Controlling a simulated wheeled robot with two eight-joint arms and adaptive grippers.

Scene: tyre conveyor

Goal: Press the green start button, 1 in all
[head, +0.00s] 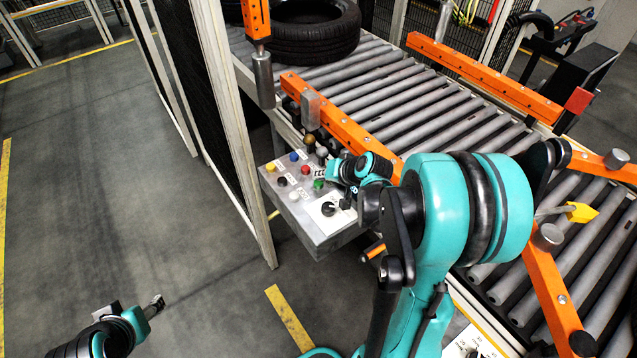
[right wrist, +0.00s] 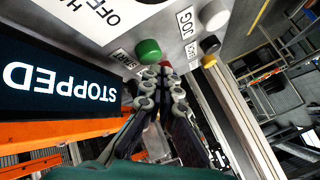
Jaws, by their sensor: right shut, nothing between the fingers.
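The green start button (head: 319,184) is on the sloped grey control panel (head: 334,226) in the head view. In the right wrist view the green button (right wrist: 149,50) stands out from the panel beside a START label (right wrist: 124,60). My right gripper (head: 334,172) is over the panel, its fingers shut and empty. In the right wrist view its fingertips (right wrist: 158,76) are right by the green button's edge; I cannot tell whether they touch it. My left gripper (head: 155,304) is low at the lower left, far from the panel; its opening is unclear.
Red (head: 303,169), blue (head: 293,157), yellow (head: 270,167) and other buttons sit close around the green one. A screen (right wrist: 60,88) reads STOPPED. A tyre (head: 306,38) lies on the roller conveyor (head: 405,98) behind. A fence post (head: 238,130) stands left of the panel.

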